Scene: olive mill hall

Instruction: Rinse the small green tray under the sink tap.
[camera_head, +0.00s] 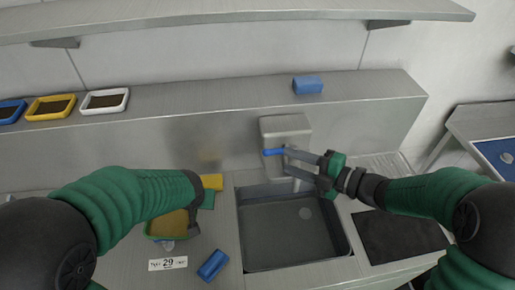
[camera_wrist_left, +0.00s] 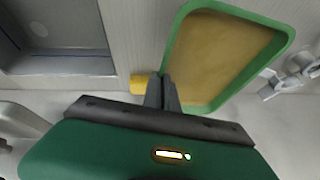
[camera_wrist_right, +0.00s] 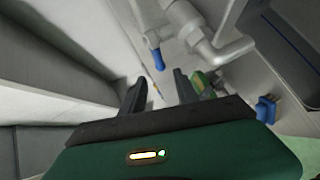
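The small green tray (camera_head: 150,235) is left of the sink (camera_head: 295,232), with a brownish-yellow inside. In the left wrist view the tray (camera_wrist_left: 268,26) fills the upper right. My left gripper (camera_wrist_left: 162,80) is shut on the tray's near rim; in the head view my arm mostly hides it. The tap block (camera_head: 285,128) stands behind the sink with a blue lever (camera_head: 273,152). My right gripper (camera_head: 287,162) is open beside this lever. In the right wrist view a blue-tipped lever (camera_wrist_right: 153,40) and a metal pipe (camera_wrist_right: 215,50) are ahead of the open fingers.
A yellow block (camera_head: 212,182) lies behind the tray. A blue object (camera_head: 213,265) and a "29" label (camera_head: 168,264) lie in front. A dark mat (camera_head: 402,238) is right of the sink. The back ledge holds blue (camera_head: 10,118), yellow (camera_head: 34,113) and white (camera_head: 92,110) trays.

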